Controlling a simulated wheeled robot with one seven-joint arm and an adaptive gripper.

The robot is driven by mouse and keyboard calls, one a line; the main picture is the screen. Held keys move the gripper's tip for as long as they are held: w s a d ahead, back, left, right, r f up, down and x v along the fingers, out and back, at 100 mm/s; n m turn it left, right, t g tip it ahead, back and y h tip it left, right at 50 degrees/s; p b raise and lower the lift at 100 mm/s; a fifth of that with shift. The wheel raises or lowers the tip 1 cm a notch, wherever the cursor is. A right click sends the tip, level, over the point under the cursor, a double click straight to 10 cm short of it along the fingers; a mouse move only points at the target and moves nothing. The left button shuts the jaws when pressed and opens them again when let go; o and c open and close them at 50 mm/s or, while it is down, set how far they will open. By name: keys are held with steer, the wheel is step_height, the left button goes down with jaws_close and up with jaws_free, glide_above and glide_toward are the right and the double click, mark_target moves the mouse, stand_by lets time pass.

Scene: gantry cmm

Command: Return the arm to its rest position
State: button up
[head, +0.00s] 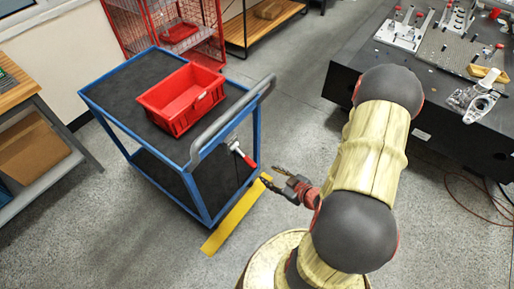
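My arm, in a pale yellow sleeve with dark joints, is bent at the right of the middle in the head view. My gripper (268,174) is at the end of it, pointing left over the floor beside the blue cart (203,216). Its two dark fingers are spread apart, with nothing seen between them. A tool or clamp with a red handle (246,160) shows at the cart's near right side, just up and left of the fingertips, apart from them in the picture. Whether it is fixed to the cart I cannot tell.
A red bin (181,98) sits on the cart's top. A dark machine table (349,77) with fixtures and a grey part (479,103) stands at the right. A red wire cage (133,27) and shelf are behind. A yellow floor strip (231,222) runs beside the cart.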

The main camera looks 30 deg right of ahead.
steer(key=s+d+f+m+g, duration=0.1)
steer(key=s+f+m+g, duration=0.1)
steer(key=s+f+g, duration=0.35)
steer(key=s+d+f+m+g+h, duration=0.1)
steer(key=s+d+m+g+h, duration=0.2)
steer(key=s+d, duration=0.4)
step_height(320, 180, up, 10)
steer(key=s+m+g, duration=0.2)
steer(key=s+g, duration=0.1)
steer(key=g, duration=0.1)
steer(key=w+a+r+n+t, duration=0.1)
steer(key=w+a+r+t, duration=0.2)
steer(key=a+r, duration=0.9)
steer(key=w+a+r+n+t+y, duration=0.1)
steer(key=w+a+r+n+t, duration=0.1)
steer(key=a+r, duration=1)
steer(key=shift+w+r+t+y, duration=0.4)
steer(key=shift+w+r, duration=0.55)
steer(key=shift+r, duration=2.95)
